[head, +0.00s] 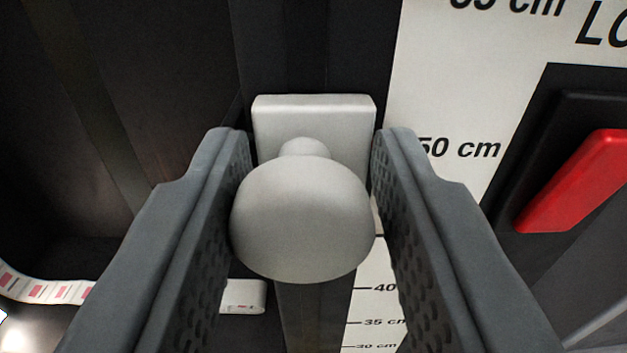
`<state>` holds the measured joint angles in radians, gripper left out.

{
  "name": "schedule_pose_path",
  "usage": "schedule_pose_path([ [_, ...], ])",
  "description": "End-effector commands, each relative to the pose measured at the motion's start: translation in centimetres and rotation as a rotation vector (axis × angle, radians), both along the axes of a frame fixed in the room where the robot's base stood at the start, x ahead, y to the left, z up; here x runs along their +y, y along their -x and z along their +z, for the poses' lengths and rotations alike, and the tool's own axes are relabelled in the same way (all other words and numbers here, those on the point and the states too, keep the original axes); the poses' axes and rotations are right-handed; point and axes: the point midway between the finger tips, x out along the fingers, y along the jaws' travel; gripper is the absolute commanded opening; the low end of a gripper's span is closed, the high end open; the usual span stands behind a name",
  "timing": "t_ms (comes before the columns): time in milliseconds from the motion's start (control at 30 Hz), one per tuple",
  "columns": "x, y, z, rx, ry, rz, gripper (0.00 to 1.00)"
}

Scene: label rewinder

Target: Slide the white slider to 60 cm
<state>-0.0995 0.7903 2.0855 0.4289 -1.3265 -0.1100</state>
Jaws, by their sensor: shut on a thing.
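The white slider (315,113) is a pale rectangular block with a round knob (302,222) on its front. It sits on a dark vertical track (307,310). My gripper (310,150) has its two grey fingers on either side of the knob and is shut on it. The white scale (440,200) runs along the right of the track. The "50 cm" mark is level with the lower part of the slider's block in this view. The "40", "35" and "30" marks show below. A larger label at the top is cut off, and my right finger hides part of the scale.
A red switch or handle (575,185) on a black mount stands close to the right of my gripper. A strip of printed labels (45,288) lies at the lower left. Dark panels fill the left.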

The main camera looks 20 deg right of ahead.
Motion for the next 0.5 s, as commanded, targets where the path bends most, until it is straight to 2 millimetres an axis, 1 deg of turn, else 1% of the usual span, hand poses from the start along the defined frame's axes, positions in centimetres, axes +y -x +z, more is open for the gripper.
schedule_pose_path([
  [33,0.2,-0.1,0.8,-0.004,0.0,0.004,0.0],
  [300,0.3,-0.1,5.5,-0.006,0.001,0.005,0.0],
  [500,0.3,-0.2,8.6,-0.006,0.0,0.006,0.0],
])
